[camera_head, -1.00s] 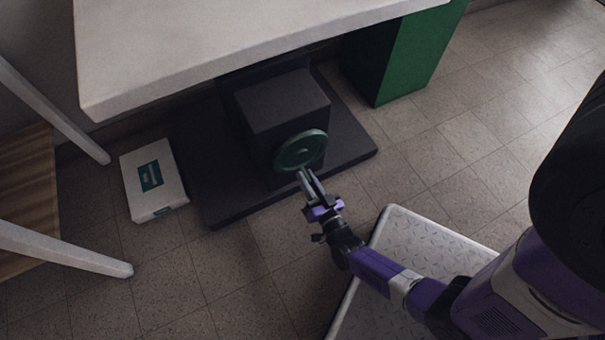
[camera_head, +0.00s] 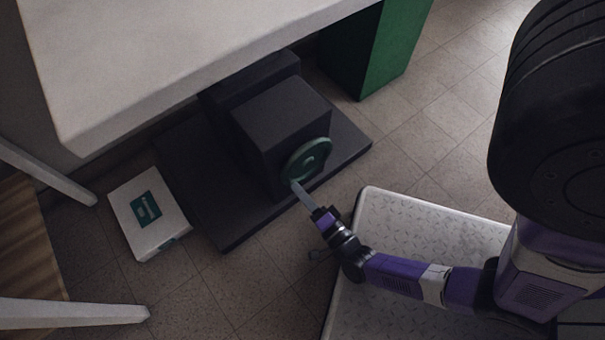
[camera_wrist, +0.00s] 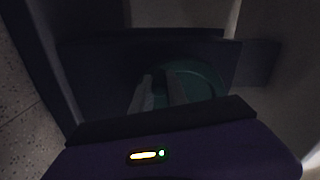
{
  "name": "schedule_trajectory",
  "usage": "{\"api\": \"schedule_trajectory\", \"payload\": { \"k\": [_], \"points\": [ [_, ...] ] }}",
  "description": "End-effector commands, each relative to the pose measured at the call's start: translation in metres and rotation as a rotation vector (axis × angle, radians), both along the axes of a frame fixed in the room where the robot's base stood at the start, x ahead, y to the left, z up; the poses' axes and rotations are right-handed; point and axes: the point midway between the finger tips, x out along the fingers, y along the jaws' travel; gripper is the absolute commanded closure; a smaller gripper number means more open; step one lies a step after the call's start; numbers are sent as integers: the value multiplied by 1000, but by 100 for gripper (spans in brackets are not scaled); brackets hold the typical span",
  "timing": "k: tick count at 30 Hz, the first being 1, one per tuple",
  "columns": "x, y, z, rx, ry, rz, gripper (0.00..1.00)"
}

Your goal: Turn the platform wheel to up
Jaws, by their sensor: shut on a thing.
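The platform wheel (camera_head: 308,160) is a dark green round handwheel on the front face of a dark box (camera_head: 279,113) that stands on a dark flat base. My gripper (camera_head: 295,188) is at the wheel's lower left rim, coming from the lower right, and is shut on it. In the wrist view the wheel (camera_wrist: 196,82) is dim, with my two fingers (camera_wrist: 158,92) at its left part. The exact contact at the rim is hard to see in the dark.
A white table top (camera_head: 180,60) overhangs the box. A green block (camera_head: 375,52) stands behind at the right. A white box with a teal label (camera_head: 149,213) lies on the floor at the left. A grey treaded plate (camera_head: 415,225) is at the lower right.

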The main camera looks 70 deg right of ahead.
Motion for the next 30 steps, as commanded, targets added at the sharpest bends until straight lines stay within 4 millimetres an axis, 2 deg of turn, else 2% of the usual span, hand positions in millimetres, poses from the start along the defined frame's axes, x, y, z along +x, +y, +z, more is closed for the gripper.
{"api": "schedule_trajectory", "payload": {
  "k": [13,30],
  "points": [
    [6,9,30,353,-238,2,100],
    [3,5,63,754,-508,0,100]
  ]
}}
